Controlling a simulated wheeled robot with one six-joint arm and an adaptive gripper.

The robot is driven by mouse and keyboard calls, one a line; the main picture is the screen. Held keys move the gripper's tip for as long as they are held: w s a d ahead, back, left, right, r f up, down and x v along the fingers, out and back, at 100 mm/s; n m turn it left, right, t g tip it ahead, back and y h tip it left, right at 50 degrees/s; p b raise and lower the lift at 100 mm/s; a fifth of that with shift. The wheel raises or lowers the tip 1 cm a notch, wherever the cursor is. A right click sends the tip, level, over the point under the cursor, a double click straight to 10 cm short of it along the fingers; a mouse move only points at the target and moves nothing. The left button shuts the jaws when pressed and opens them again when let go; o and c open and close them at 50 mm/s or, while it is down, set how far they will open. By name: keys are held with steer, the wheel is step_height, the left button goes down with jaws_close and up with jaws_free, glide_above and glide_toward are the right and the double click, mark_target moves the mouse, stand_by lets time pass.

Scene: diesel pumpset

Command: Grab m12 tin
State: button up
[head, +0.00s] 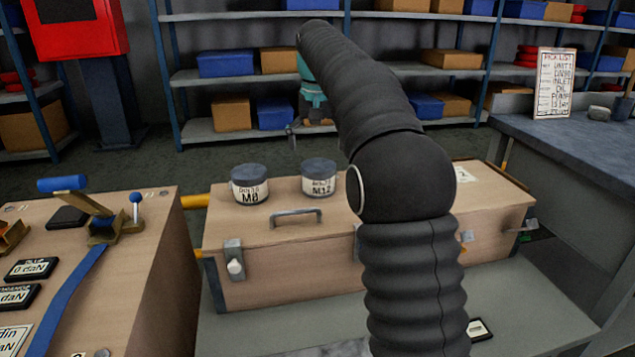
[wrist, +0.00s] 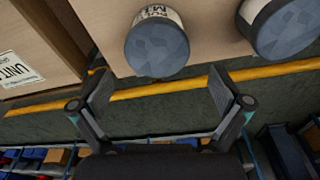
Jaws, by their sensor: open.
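The M12 tin (head: 319,178), a short white-labelled jar with a dark blue-grey lid, stands upright on the wooden chest. It also shows in the wrist view (wrist: 157,45), beyond the fingertips and between their lines. A similar tin marked M8 (head: 250,184) stands to its left; in the wrist view it is at the upper right (wrist: 282,25). My gripper (wrist: 160,83) is open, with nothing between its fingers. In the head view my gripper (head: 308,124) appears above and behind the M12 tin, partly hidden by my arm.
The wooden chest (head: 290,260) has a grey handle (head: 297,218) in front of the tins. A wooden bench (head: 130,270) with a blue-handled tool stands at left, a grey workbench (head: 585,150) at right. Loaded shelves (head: 240,78) line the back.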

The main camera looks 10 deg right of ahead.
mark_target(318, 165)
steer(key=shift+w+d+f+b, duration=0.15)
steer(key=shift+f+b, duration=0.1)
steer(key=shift+f, duration=1)
steer(key=shift+w+f+b, duration=0.15)
steer(key=shift+f+b, duration=0.1)
steer(key=shift+f, duration=1.05)
steer(key=shift+w+d+f+b, duration=0.15)
steer(key=shift+f+b, duration=0.1)
steer(key=shift+f, duration=1)
steer(key=shift+c, duration=0.3)
steer(key=shift+r, duration=0.1)
steer(key=c, duration=1.3)
